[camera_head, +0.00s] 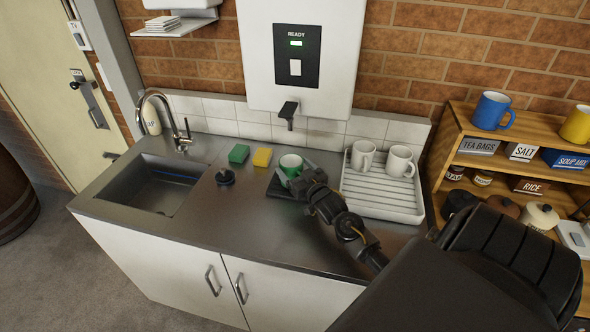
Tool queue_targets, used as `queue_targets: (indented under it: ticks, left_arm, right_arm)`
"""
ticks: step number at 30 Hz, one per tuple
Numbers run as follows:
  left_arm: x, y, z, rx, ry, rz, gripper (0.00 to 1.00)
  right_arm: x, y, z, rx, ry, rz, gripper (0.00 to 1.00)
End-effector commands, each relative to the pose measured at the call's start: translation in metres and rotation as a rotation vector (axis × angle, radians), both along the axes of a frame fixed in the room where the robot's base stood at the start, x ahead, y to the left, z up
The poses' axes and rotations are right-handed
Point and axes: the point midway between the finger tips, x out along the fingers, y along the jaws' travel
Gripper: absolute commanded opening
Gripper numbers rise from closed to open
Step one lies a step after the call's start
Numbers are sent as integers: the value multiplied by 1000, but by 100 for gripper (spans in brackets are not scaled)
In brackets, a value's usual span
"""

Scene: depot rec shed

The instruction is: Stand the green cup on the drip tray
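The green cup (291,162), pale inside, is upright over the dark drip tray (274,190), below the spout of the wall water heater. I cannot tell whether its base rests on the tray or hangs just above it. My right gripper (295,172) reaches in from the lower right, with its fingers on either side of the cup. Whether they press on the cup is too small to tell. The gripper hides the cup's lower right part and some of the tray. My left gripper is not in view.
A white draining rack (377,208) with two white mugs stands close on the right. A green sponge (239,153), a yellow sponge (262,157) and a black sink plug (225,177) lie left. The sink (155,185) is further left. The front counter is clear.

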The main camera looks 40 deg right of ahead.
Motion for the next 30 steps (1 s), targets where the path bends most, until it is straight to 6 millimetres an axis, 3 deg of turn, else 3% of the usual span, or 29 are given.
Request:
queue_targets:
  ticks: [1, 3, 9, 15, 17, 30]
  left_arm:
    - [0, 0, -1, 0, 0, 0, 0]
    - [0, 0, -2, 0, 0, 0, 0]
    - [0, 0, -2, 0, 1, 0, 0]
    - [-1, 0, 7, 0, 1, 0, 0]
    - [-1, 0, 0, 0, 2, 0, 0]
    - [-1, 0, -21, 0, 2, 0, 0]
  right_arm:
    - [-2, 3, -13, 6, 24, 5, 89]
    - [-2, 4, -14, 7, 26, 5, 93]
    - [-3, 5, -16, 9, 31, 7, 93]
    - [-3, 6, 0, 8, 30, 9, 93]
    - [-14, 7, -7, 9, 31, 8, 93]
    - [-100, 21, 1, 5, 16, 4, 93]
